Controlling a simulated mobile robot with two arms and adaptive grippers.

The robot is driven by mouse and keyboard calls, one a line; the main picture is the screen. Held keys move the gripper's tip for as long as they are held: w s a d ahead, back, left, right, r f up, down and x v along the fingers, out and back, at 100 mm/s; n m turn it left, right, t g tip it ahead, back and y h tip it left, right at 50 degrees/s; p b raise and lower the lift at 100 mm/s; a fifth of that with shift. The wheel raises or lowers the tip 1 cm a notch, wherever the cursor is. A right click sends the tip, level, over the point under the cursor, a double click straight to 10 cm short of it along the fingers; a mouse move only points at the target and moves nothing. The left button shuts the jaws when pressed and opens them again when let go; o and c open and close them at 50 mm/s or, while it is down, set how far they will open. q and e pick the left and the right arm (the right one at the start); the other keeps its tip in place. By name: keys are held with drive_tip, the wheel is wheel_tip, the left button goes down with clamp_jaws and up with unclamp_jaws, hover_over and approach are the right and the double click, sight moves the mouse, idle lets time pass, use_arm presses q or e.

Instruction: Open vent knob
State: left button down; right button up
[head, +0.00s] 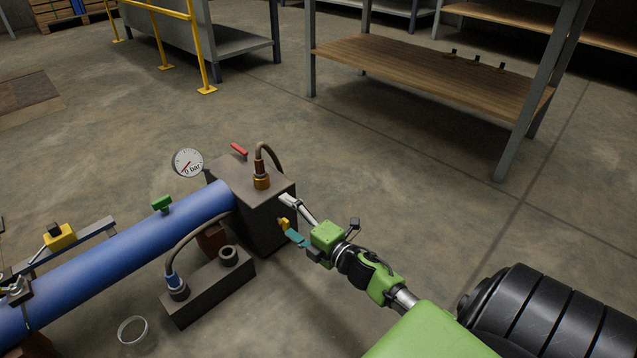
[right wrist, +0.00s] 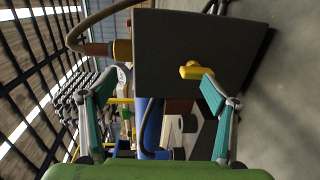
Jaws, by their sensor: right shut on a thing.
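A small yellow knob (head: 284,224), which looks like the vent knob, sits on the front face of a dark grey block (head: 262,222) at the end of a blue pipe. My right gripper (head: 291,219) reaches it from the lower right. In the right wrist view the yellow knob (right wrist: 194,70) lies at the tip of the right-hand teal finger pad. The fingers (right wrist: 157,85) stand wide apart and the other pad shows well away from the knob. My left gripper is not in view.
A gauge (head: 188,162) reading "0 bar", a red lever (head: 239,150) and a brass hose fitting (head: 261,178) are at the block. The blue pipe (head: 130,240) carries a green handle (head: 162,203). A smaller block (head: 208,288) lies in front.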

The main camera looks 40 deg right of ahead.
drive_tip(key=shift+s+d+r, duration=0.15)
drive_tip(key=shift+s+r, duration=0.1)
drive_tip(key=shift+r, duration=0.55)
drive_tip(key=c, duration=0.4)
drive_tip(key=shift+s+d+f+p, duration=0.15)
drive_tip(key=shift+s+p, duration=0.35)
drive_tip(key=shift+s, duration=1.75)
drive_tip(key=shift+s+d+f+p, duration=0.15)
drive_tip(key=shift+s+p, duration=0.35)
drive_tip(key=shift+s, duration=1.8)
drive_tip(key=shift+s+d+f+p, duration=0.1)
drive_tip(key=shift+s+f+p, duration=0.3)
drive_tip(key=shift+s, duration=1.85)
drive_tip(key=shift+r, duration=0.15)
drive_tip(key=shift+r+p, duration=0.1)
drive_tip(key=shift+p, duration=0.35)
drive_tip(key=shift+c, duration=0.3)
